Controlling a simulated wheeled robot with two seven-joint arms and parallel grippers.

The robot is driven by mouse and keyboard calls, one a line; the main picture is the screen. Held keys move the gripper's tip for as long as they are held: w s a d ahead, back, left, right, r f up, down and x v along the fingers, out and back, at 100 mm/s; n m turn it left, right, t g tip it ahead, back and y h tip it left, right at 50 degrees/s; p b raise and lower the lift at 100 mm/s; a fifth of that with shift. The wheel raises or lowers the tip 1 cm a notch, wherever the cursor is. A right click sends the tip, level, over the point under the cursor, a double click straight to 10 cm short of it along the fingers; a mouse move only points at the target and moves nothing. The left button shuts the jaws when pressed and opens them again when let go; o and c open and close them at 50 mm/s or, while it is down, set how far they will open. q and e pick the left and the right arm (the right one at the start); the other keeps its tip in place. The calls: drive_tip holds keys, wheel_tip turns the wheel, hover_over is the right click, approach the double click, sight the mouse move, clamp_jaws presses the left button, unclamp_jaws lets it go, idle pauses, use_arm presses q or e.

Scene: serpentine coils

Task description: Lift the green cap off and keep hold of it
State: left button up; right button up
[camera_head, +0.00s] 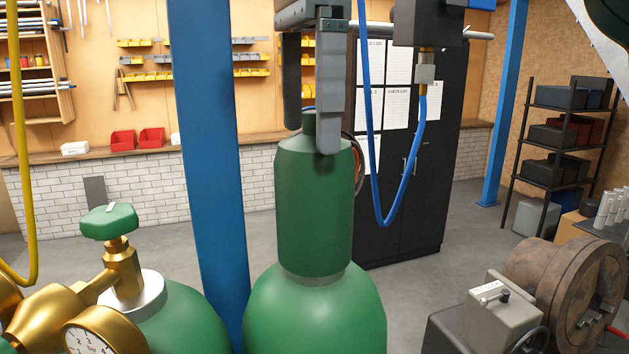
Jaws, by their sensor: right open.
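The green cap (313,205) is a tall, upright cylinder with a sloped shoulder and a narrow knob on top. It sits on the neck of a green gas cylinder (314,315). My right gripper (309,135) comes down from above, fingers pointing down and open. One finger is left of the knob, the other is in front of its right side and overlaps the shoulder in the picture. Whether either finger touches the cap cannot be told. My left gripper is not in view.
A blue post (206,150) stands just left of the cap. A second green cylinder (185,320) with a brass valve and gauge (92,335) is at lower left. A blue hose (393,215) hangs to the right. A grey machine (490,318) stands at lower right.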

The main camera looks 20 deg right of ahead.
sight(315, 189)
drive_tip(key=shift+s+d+f+p, duration=0.1)
drive_tip(key=shift+d+f+p, duration=0.1)
drive_tip(key=shift+f+p, duration=0.25)
drive_tip(key=shift+s+d+f+p, duration=0.1)
drive_tip(key=shift+d+f+p, duration=0.05)
drive_tip(key=shift+f+p, duration=0.2)
drive_tip(key=shift+d+f+p, duration=0.1)
drive_tip(key=shift+f+p, duration=0.3)
drive_tip(key=shift+f, duration=1.2)
drive_tip(key=shift+c, duration=0.2)
drive_tip(key=c, duration=1.1)
